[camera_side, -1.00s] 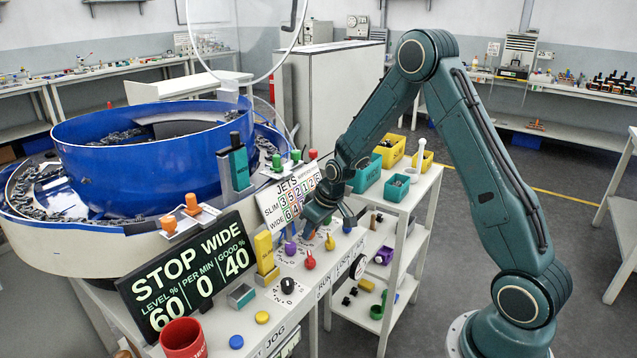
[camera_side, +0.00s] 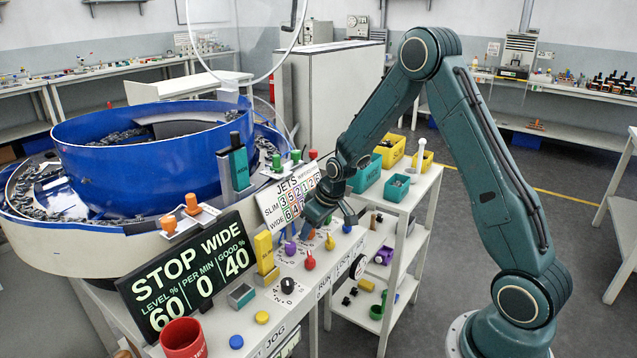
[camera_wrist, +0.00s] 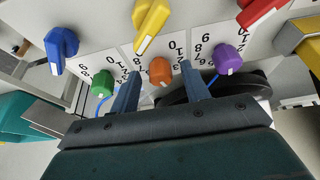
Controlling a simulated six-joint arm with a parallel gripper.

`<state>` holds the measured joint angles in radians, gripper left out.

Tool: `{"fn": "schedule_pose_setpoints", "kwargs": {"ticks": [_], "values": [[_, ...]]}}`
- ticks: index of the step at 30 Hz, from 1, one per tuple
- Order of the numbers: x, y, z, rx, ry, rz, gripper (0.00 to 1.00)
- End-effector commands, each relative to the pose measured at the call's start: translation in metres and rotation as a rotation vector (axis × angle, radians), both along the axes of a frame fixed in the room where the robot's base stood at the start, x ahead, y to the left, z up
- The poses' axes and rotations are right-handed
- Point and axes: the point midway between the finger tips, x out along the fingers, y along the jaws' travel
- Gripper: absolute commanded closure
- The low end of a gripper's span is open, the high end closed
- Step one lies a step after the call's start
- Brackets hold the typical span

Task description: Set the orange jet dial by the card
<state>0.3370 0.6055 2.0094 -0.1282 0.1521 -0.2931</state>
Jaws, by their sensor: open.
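The orange jet dial (camera_wrist: 160,71) shows in the wrist view with a white pointer line and a number scale beside it. My gripper (camera_wrist: 161,72) is open, its two fingers on either side of the orange dial in this view. I cannot tell whether they touch it. In the side view my gripper (camera_side: 314,222) is low over the dial panel and mostly hides the orange dial. The JETS card (camera_side: 268,203) stands behind, with a SLIM row and a WIDE row of coloured numbers. My gripper covers part of the WIDE row.
Green (camera_wrist: 103,84) and purple (camera_wrist: 228,59) dials flank the orange one closely. Yellow (camera_wrist: 150,25), blue (camera_wrist: 61,48) and red (camera_wrist: 258,12) dials are nearby. A display board (camera_side: 190,270) reads STOP WIDE, 60, 0, 40. The blue bowl (camera_side: 150,165) stands behind.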

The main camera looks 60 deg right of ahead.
Motion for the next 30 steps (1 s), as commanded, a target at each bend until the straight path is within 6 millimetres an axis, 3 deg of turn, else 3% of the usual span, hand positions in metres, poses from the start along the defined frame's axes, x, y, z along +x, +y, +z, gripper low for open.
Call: {"fn": "schedule_pose_setpoints", "kwargs": {"ticks": [8, 30], "values": [[-0.009, 0.0, 0.023, -0.001, -0.002, -0.001, 0.54], [-0.045, 0.0, 0.109, 0.0, -0.001, 0.0, 0.54]]}}
